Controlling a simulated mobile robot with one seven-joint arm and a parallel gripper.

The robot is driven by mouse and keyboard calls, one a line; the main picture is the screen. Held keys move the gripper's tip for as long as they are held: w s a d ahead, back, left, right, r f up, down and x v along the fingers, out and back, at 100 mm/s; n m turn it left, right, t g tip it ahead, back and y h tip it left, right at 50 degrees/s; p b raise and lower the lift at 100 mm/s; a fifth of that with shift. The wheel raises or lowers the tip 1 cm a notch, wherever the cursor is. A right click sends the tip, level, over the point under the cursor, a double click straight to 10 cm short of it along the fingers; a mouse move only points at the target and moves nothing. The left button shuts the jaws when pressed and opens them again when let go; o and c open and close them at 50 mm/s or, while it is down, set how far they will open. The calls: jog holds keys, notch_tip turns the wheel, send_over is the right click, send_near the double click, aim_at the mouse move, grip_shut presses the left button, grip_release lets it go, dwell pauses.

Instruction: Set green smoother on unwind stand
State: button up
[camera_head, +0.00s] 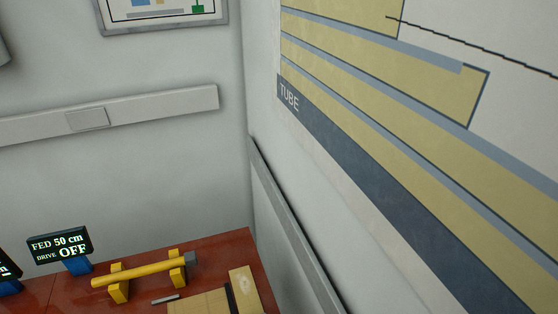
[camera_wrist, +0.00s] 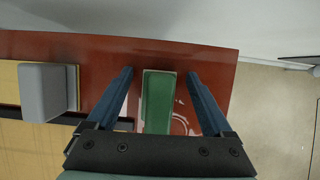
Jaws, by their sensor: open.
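The green smoother (camera_wrist: 157,103) is a green block near the red-brown table's edge in the wrist view. My gripper (camera_wrist: 160,74) is open, with one blue finger on each side of the smoother and a visible gap on both sides. The near end of the smoother is hidden behind my gripper's dark body. Neither my gripper nor the smoother shows in the head view. I cannot tell for sure which thing is the unwind stand. In the head view a yellow bar with a grey end rests across two yellow supports (camera_head: 118,284).
A grey block (camera_wrist: 43,92) stands on a yellowish board (camera_wrist: 20,150) left of my gripper. The table (camera_wrist: 105,50) ends at a wall and a drop to the floor (camera_wrist: 265,110). A display (camera_head: 60,245) reads "FED 50 cm DRIVE OFF". A grey rail (camera_head: 290,225) runs along the right wall.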

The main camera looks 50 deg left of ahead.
jog(key=v, duration=1.2)
jog(key=shift+r, duration=0.1)
